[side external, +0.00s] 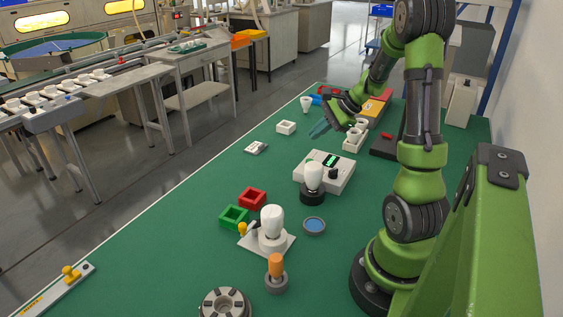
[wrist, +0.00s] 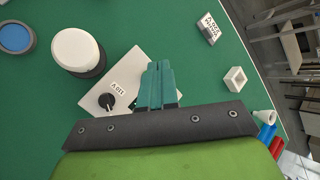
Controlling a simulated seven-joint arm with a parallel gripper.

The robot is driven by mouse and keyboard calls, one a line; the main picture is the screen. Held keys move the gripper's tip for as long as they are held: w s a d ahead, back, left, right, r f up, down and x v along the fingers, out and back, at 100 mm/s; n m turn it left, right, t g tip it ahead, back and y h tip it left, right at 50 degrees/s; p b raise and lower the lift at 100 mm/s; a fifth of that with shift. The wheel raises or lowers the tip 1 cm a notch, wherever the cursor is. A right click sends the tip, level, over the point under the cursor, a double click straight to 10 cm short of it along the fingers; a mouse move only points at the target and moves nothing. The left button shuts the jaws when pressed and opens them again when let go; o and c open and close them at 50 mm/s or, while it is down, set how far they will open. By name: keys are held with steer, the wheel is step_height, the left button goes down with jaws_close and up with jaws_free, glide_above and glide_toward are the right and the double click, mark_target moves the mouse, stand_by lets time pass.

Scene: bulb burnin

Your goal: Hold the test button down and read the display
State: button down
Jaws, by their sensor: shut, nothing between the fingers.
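The pale tester box (side external: 338,178) stands mid-table in the side view, with a small lit green display (side external: 325,158) whose reading is too small to make out. In the wrist view the box (wrist: 125,70) carries a black knob (wrist: 106,101) by a "110 V" label. A white bulb (side external: 313,174) stands upright in a dark socket at its front; the bulb also shows in the wrist view (wrist: 75,48). My gripper (side external: 318,131) is shut and empty, above and beyond the box; its teal fingers (wrist: 158,75) cover part of the box. I cannot identify a test button.
A second bulb (side external: 272,222) stands on a white plate nearer the camera. A dark block with a red top piece (side external: 386,136) is at right.

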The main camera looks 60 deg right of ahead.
steer(key=shift+w+d+r+m+t, duration=0.6)
steer(key=shift+w+d+r, duration=0.15)
steer(key=shift+w+d, duration=0.1)
steer(key=shift+f, duration=0.1)
steer(key=shift+f, duration=4.35)
steer(key=shift+f, duration=0.4)
